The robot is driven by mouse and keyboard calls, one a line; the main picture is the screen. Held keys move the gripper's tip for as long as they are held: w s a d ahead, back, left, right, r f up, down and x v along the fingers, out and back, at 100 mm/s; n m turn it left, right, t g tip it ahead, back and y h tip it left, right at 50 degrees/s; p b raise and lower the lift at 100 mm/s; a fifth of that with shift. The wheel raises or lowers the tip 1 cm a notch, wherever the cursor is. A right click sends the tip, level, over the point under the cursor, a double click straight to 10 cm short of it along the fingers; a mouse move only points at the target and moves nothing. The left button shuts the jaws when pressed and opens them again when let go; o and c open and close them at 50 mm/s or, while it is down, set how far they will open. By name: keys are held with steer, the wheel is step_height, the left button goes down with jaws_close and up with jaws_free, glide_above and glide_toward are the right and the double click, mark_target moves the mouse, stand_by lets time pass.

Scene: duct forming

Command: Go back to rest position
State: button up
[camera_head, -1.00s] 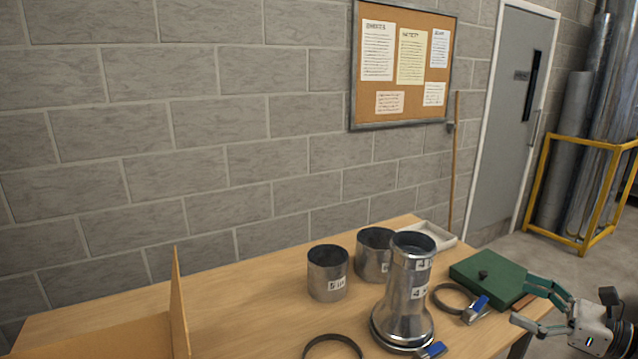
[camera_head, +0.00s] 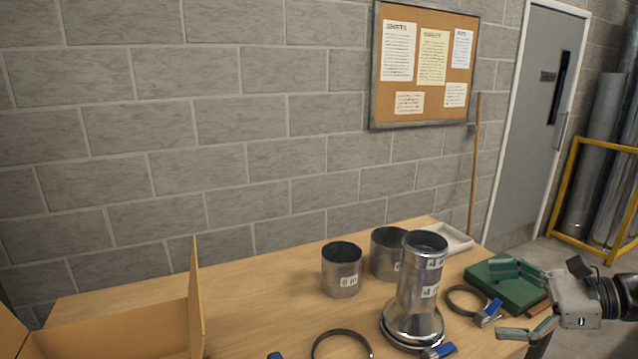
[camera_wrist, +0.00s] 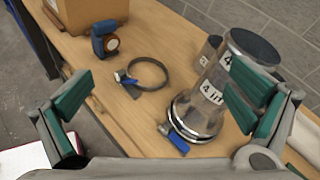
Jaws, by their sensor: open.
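My gripper (camera_head: 518,300) is at the right of the head view, open and empty, with its green-padded fingers spread. It appears in front of the green box at the table's right end. In the wrist view its fingers (camera_wrist: 160,105) frame the table from both sides. A metal duct assembly (camera_head: 414,285) stands upright on the table (camera_head: 270,285), a narrow pipe on a flared base with a ring around its foot. It also shows in the wrist view (camera_wrist: 215,95), partly behind the right finger. I see nothing between the fingers.
Two metal cylinders (camera_head: 341,270) (camera_head: 388,254) stand behind the duct. Clamp rings with blue handles (camera_head: 342,343) (camera_head: 467,300) lie on the table. A cardboard box (camera_head: 130,318) is at the left, a green box (camera_head: 520,292) at the right and a pale tray (camera_head: 452,238) at the back.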

steer(key=s+a+r+n+g+h, duration=0.2)
steer(key=s+a+n+g, duration=0.1)
steer(key=a+n, duration=0.25)
steer(key=s+a+r+n+g+h, duration=0.2)
steer(key=s+a+n+g+h, duration=0.15)
steer(key=a, duration=0.35)
steer(key=s+a+r+n+t+h, duration=0.2)
steer(key=s+r+n+t+h, duration=0.2)
steer(key=s+n+h, duration=0.3)
steer(key=shift+s+a+r+n+t, duration=0.3)
steer(key=shift+s+r+n, duration=0.7)
steer(key=shift+n, duration=1.7)
steer(key=shift+s+d, duration=0.1)
